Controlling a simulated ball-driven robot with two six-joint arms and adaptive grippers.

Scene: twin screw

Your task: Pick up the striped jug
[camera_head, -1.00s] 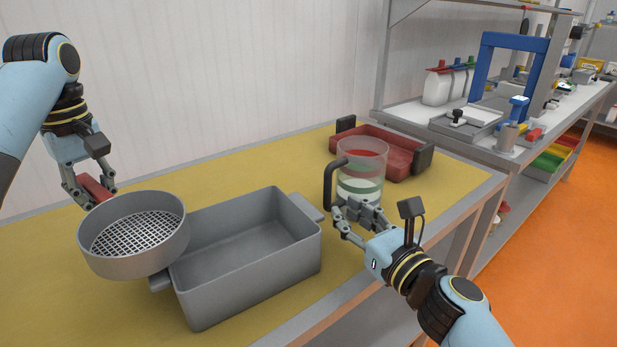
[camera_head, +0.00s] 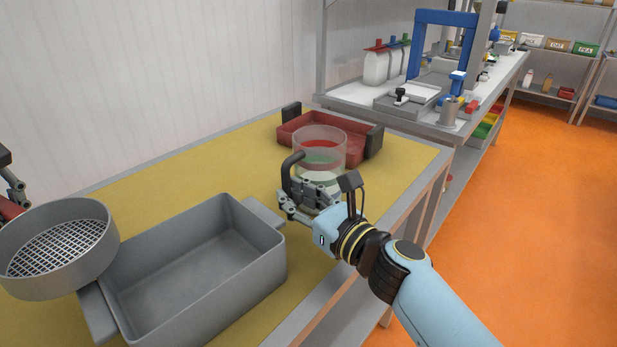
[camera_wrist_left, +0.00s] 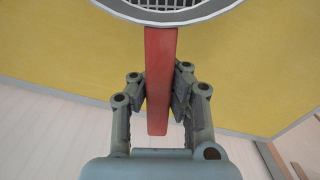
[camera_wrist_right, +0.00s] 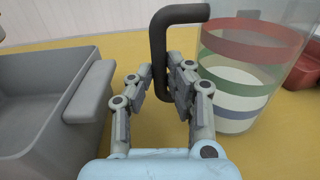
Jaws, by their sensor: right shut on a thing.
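Part of the jug's base is hidden in the head view. My left gripper (camera_wrist_left: 158,95) is shut on the red handle (camera_wrist_left: 160,70) of the round grey sieve (camera_head: 55,243); in the head view it is mostly cut off at the left edge.
A grey bin (camera_head: 262,250) stands left of the jug, with the sieve over its left end. A red tray (camera_head: 355,150) with black handles lies just behind the jug. The table's front edge runs close to the right gripper. Yellow table is clear behind the bin.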

